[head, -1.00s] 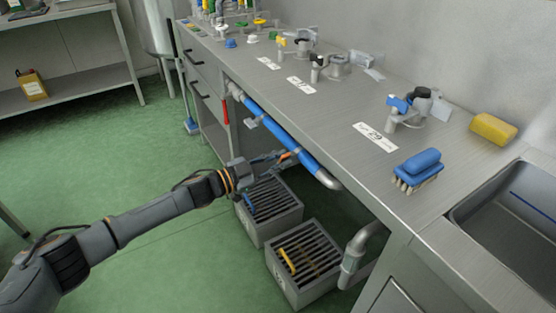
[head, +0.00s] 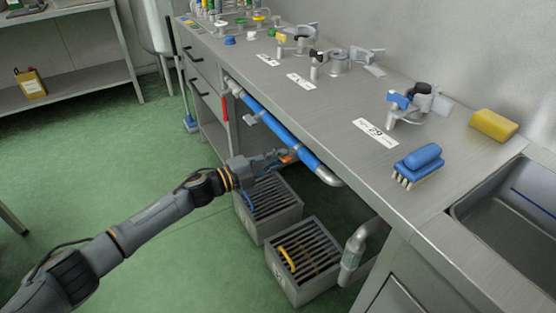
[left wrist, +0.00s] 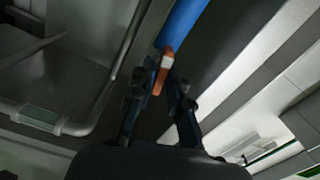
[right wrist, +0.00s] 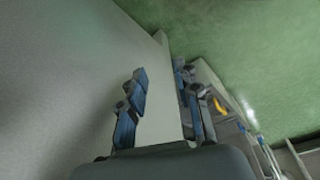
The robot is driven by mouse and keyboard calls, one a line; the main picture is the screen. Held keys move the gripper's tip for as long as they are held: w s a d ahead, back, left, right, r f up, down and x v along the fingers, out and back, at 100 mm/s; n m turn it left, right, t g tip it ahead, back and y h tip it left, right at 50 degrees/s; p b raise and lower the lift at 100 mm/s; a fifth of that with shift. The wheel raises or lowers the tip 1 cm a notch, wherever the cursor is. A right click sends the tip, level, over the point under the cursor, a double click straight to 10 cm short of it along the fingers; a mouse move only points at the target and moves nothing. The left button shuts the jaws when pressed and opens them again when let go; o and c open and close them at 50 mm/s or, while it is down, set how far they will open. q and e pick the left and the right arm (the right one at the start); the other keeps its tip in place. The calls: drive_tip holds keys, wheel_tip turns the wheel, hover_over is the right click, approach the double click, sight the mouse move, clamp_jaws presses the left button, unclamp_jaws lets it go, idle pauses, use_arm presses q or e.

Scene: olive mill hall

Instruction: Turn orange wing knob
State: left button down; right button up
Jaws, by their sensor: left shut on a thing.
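The orange wing knob (head: 287,158) is on the blue pipe (head: 280,130) under the front edge of the steel counter. My left gripper (head: 276,161) is at the knob. In the left wrist view, the knob (left wrist: 164,66) shows as an orange wing with a pale band, and the fingers of my left gripper (left wrist: 163,88) are closed on its near part. The fingers partly hide the knob's sides. My right gripper (right wrist: 160,88) shows only in the right wrist view, with its fingers apart and nothing held between them.
Two grated grey crates (head: 297,208) (head: 333,266) stand on the floor below the pipe. A grey pipe bend (head: 357,245) is at right. A red handle (head: 225,108) hangs beside the drawers. On the counter are a blue brush (head: 420,160) and clamps. Green floor lies open at left.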

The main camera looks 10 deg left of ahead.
use_arm(q)
drive_tip(key=shift+f+m+b, duration=0.1)
drive_tip(key=shift+m+b, duration=0.2)
drive_tip(key=shift+m, duration=1)
use_arm(e)
drive_tip(key=shift+w+r, duration=0.15)
drive_tip(key=shift+r, duration=0.5)
drive_tip(key=shift+w+r, duration=0.15)
drive_tip(key=shift+r, duration=0.5)
use_arm(q)
drive_tip(key=c, duration=1.4)
unclamp_jaws()
drive_tip(key=shift+c, duration=0.2)
drive_tip(key=v, duration=1.2)
